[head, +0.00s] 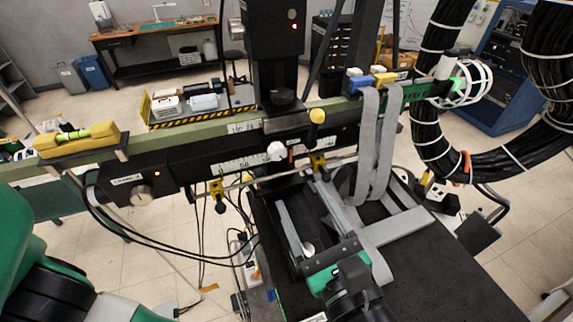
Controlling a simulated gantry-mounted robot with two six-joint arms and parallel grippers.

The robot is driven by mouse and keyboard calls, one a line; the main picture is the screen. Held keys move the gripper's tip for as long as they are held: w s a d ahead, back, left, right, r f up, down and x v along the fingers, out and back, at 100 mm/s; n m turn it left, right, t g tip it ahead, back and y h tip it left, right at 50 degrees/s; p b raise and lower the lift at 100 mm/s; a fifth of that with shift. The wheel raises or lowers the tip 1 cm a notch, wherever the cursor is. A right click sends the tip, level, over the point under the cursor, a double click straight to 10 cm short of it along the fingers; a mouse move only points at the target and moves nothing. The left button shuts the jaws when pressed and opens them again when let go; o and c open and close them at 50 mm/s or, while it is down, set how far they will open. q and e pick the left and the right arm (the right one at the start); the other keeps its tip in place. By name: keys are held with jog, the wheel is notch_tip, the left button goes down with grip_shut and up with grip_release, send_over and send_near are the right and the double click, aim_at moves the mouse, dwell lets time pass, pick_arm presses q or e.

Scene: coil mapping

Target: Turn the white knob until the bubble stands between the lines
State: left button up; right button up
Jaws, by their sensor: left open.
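The white knob (276,151) sits on the front of the long black rail assembly, near the middle of the head view. A yellow spirit level (76,139) with a bright green vial rests on the left end of the beam. The bubble and its lines are too small to tell apart. My left gripper (304,197) is open, with its two long grey fingers apart. It is below and a little right of the white knob, with nothing seen between its fingertips. My right gripper is not in view.
A yellow-topped black handle (316,118) stands on the beam right of the knob. Grey straps (376,145) hang farther right, near a thick black cable bundle (428,120). A silver knob (141,196) is at lower left, with loose cables below. A black perforated table (440,280) lies underneath.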

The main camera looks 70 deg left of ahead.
aim_at(279, 155)
pick_arm(q)
jog(key=a+p, duration=0.3)
jog(key=a, duration=0.8)
jog(key=shift+w+a, duration=0.15)
jog(key=shift+a, duration=0.2)
jog(key=shift+c, duration=0.2)
grip_shut()
